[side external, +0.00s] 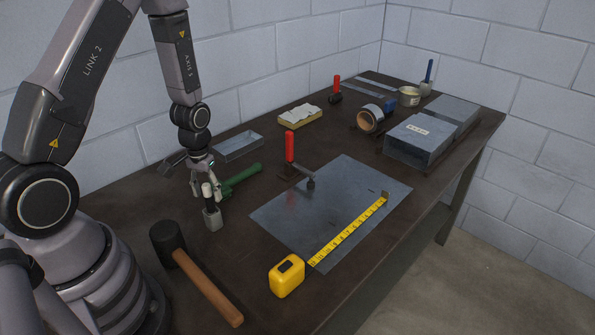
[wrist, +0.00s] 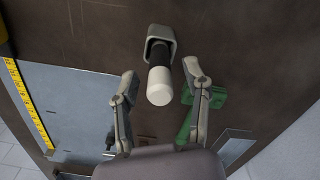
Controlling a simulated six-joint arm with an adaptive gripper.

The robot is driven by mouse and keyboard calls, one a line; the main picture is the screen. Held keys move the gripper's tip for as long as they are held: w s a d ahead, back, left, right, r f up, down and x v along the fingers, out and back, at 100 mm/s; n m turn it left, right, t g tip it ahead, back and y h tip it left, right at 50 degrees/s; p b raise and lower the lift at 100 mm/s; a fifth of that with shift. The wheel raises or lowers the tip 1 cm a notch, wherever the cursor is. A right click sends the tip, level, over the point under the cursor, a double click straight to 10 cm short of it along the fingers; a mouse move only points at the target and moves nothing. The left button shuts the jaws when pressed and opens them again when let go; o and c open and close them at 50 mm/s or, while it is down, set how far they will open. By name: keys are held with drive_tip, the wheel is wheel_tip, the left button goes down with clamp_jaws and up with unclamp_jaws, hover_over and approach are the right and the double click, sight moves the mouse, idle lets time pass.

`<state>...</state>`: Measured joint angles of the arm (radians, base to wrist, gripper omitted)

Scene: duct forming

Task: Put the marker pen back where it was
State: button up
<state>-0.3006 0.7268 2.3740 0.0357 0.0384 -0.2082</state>
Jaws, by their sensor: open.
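The marker pen (side external: 207,191) has a white end and a dark body. It stands in a small grey holder (side external: 213,218) on the workbench, left of the metal sheet. In the wrist view the pen (wrist: 160,84) has its white end toward the camera, and its dark part goes into the grey holder (wrist: 160,42). My gripper (side external: 205,186) is open just above the holder. In the wrist view my gripper's fingers (wrist: 160,76) are on either side of the pen, with a visible gap on each side. The pen's lower end is hidden inside the holder.
A green-handled tool (side external: 240,176) lies close beside my gripper, with a metal tray (side external: 237,147) behind. A mallet (side external: 205,284) lies in front. A yellow tape measure (side external: 287,276) extends over the metal sheet (side external: 290,220), where a red-handled clamp (side external: 290,149) stands.

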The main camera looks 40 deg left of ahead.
wheel_tip(320, 180, up, 11)
drive_tip(key=shift+f, duration=0.2)
drive_tip(key=s+d+r+m+t, duration=0.2)
drive_tip(key=d+r, duration=0.1)
drive_tip(key=r, duration=0.5)
drive_tip(key=s+d+r+m+t, duration=0.1)
drive_tip(key=s+d+r, duration=0.2)
drive_tip(key=r, duration=0.4)
drive_tip(key=s+d+r+m+t, duration=0.2)
drive_tip(key=s+d+r, duration=0.1)
drive_tip(key=s+r, duration=0.3)
drive_tip(key=s, duration=0.2)
drive_tip(key=shift+s+r+t, duration=0.15)
drive_tip(key=shift+s+t, duration=0.15)
drive_tip(key=shift+s, duration=0.1)
